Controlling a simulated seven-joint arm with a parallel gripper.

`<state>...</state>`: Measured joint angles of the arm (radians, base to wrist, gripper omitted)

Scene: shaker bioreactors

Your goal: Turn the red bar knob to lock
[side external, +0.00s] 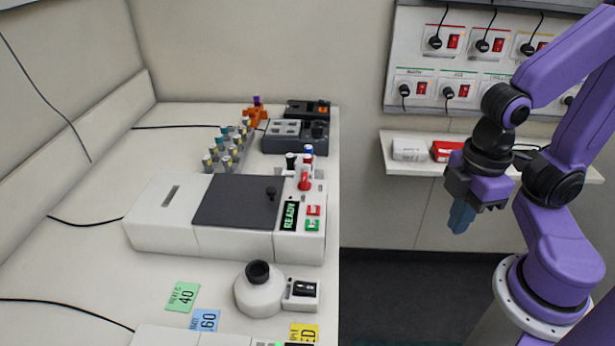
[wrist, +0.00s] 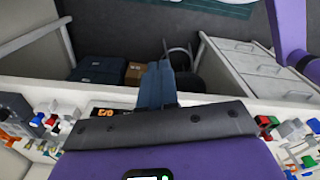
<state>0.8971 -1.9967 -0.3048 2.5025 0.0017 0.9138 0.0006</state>
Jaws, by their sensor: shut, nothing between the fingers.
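The red bar knob (side external: 305,180) stands on the right-hand panel of a white machine (side external: 165,220) on the bench in the side external view. The machine has a dark lid (side external: 235,200) and a green display (side external: 290,215) reading READY. My gripper (side external: 461,218) is well to the right of the knob, beyond the bench edge, with its blue fingers pointing down over the floor. The fingers are together and empty, and they also show in the wrist view (wrist: 157,85). I cannot pick out the knob for certain in the wrist view.
Red and green buttons (side external: 313,218) sit beside the display. A vial rack (side external: 228,150) and dark devices (side external: 295,135) stand behind the machine. A small mixer (side external: 260,290) and colored notes (side external: 183,296) lie in front. A wall shelf (side external: 430,165) is behind my gripper.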

